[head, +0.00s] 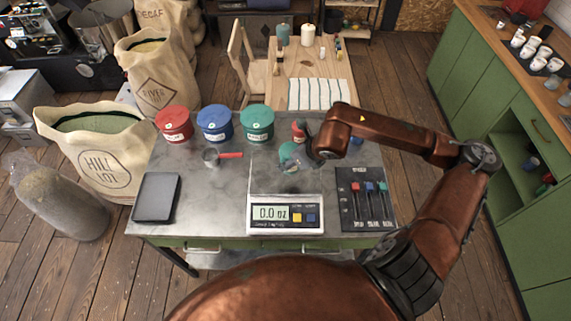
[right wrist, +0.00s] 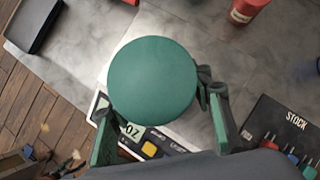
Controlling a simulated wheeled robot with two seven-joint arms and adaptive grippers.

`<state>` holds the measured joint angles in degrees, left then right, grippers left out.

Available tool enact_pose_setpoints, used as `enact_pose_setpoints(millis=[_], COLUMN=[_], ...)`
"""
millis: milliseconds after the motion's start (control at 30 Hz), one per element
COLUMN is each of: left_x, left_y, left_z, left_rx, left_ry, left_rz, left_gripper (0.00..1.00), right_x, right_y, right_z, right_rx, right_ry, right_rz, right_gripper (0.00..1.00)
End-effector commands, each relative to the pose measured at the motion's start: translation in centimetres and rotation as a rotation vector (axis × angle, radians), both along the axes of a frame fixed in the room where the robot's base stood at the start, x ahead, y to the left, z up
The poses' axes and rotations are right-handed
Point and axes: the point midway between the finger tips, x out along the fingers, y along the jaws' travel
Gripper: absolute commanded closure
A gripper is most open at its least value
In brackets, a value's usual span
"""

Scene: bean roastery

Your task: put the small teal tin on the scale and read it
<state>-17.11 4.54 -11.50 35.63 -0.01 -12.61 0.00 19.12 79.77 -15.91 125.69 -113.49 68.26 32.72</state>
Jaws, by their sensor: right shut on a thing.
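The small teal tin (head: 288,151) is in my right gripper (head: 300,160), partly covered by the fingers in the head view. In the right wrist view its round teal lid (right wrist: 153,80) fills the middle, with a finger on each side. The scale (head: 285,229) stands at the table's front edge, and its display (head: 270,213) reads 0.0 oz. In the right wrist view the tin covers much of the scale (right wrist: 150,150). I cannot tell the exact gap between them. My left gripper is not in view.
Large red (head: 174,124), blue (head: 215,123) and teal (head: 257,123) tins stand along the table's back. A small red tin (head: 299,131) is behind my gripper. A red-handled scoop (head: 228,155), black tray (head: 157,197) and dark stock board (head: 365,200) lie around the scale.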

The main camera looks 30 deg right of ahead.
Motion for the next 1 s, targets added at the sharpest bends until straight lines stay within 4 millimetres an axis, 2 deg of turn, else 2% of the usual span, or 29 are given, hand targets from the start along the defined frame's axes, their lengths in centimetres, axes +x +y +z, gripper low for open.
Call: enact_pose_setpoints(millis=[100, 233, 467, 700, 1000], left_x=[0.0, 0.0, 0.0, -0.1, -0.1], left_y=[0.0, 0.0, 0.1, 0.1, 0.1], left_z=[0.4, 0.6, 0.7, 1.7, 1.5], left_rx=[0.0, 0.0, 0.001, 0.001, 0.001], left_ry=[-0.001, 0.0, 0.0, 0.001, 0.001], left_rz=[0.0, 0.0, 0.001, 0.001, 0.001], left_gripper=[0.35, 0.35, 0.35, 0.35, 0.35], right_x=[1.6, 2.8, 3.8, 4.0, 4.1], right_y=[-0.2, -0.4, -0.6, -0.7, -0.7], right_z=[-2.2, -3.8, -4.9, -8.0, -8.5], right_rx=[0.004, 0.003, 0.001, 0.001, 0.0], right_ry=[0.005, 0.003, 0.002, 0.004, 0.002], right_rz=[-0.002, 0.001, 0.001, 0.0, 0.001], right_gripper=[0.83, 0.83, 0.83, 0.83, 0.83])
